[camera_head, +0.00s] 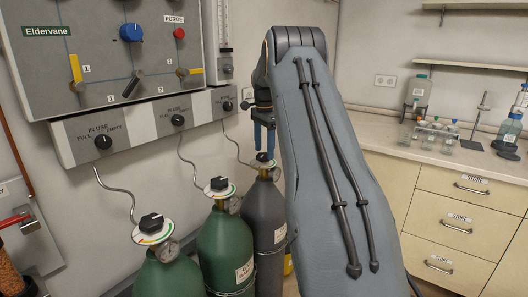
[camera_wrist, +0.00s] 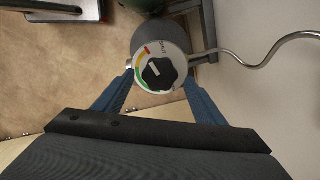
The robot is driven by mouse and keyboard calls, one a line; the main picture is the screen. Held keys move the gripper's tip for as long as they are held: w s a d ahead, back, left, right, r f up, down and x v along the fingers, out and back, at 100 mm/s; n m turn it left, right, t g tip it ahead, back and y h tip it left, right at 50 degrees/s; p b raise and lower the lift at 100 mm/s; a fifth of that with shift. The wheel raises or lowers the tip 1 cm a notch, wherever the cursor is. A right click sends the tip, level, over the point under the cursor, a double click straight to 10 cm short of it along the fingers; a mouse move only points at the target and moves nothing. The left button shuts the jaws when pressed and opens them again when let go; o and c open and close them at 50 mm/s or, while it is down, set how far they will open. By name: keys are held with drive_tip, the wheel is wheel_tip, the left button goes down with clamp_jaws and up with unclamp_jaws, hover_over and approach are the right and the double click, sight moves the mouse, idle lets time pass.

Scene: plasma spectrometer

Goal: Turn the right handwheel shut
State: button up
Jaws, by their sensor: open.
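The right handwheel (camera_head: 263,161) is a black knob over a pale dial on top of the grey cylinder (camera_head: 266,215). In the wrist view the black lobed handwheel (camera_wrist: 159,73) sits at the centre of the dial, with a red, yellow and green arc on the left and SHUT lettering near the top. My gripper (camera_head: 264,148) points down at the handwheel, its blue fingers apart. In the wrist view the open fingers of my gripper (camera_wrist: 160,77) lie either side of the dial. I see no grip on the knob. Whether the tips touch the dial is unclear.
Two green cylinders with similar handwheels, the middle (camera_head: 219,187) and the left (camera_head: 152,226), stand to the left. A grey control panel (camera_head: 110,95) hangs on the wall above. A curved metal pipe (camera_wrist: 260,45) runs from the right cylinder's top. A drawer counter (camera_head: 450,160) stands at right.

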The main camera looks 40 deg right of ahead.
sight(264, 154)
wheel_tip(264, 154, up, 7)
drive_tip(key=shift+f+b, duration=0.2)
drive_tip(key=shift+b, duration=0.4)
